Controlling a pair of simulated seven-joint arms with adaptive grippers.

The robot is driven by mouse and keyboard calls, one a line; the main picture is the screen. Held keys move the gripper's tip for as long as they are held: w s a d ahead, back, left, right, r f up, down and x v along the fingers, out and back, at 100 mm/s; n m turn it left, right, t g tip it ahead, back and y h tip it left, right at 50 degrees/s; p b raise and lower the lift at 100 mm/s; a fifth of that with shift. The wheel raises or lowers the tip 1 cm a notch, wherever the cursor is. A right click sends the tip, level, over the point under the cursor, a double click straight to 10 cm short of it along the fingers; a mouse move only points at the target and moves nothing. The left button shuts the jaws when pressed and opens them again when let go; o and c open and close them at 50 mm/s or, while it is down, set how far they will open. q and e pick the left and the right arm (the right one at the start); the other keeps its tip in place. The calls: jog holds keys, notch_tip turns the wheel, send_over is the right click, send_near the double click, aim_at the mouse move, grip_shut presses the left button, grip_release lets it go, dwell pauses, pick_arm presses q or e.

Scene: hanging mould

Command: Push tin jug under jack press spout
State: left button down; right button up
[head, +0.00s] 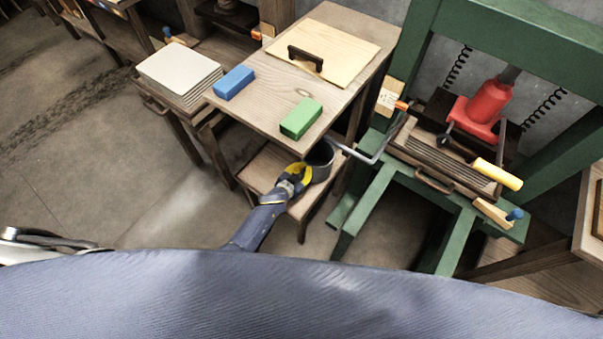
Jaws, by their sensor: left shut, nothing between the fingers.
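The tin jug (322,161) is dark grey and stands on a low wooden stool (262,170), close to the front edge of the table above. My left gripper (304,174), with yellow on it, is shut and empty at the jug's near left side; I cannot tell whether it touches the jug. The jack press (490,100) has a green frame and a red jack. Its thin grey spout (377,156) bends out to the left, with its end near the jug's right rim. I cannot tell whether the end is over the opening. My right gripper is not in view.
A wooden table (265,98) behind the jug holds a blue block (234,83), a green block (301,118) and a board with a dark handle (335,48). A stack of pale sheets (180,70) lies at left. The floor at left is clear.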

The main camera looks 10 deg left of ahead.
aim_at(309, 164)
pick_arm(q)
jog(key=shift+w+d, duration=0.4)
jog(key=shift+w, duration=0.35)
jog(key=shift+w+d, duration=0.35)
jog(key=shift+w, duration=0.35)
jog(key=c, duration=2.2)
grip_release()
jog(key=c, duration=1.5)
grip_release()
jog(key=shift+a, duration=0.1)
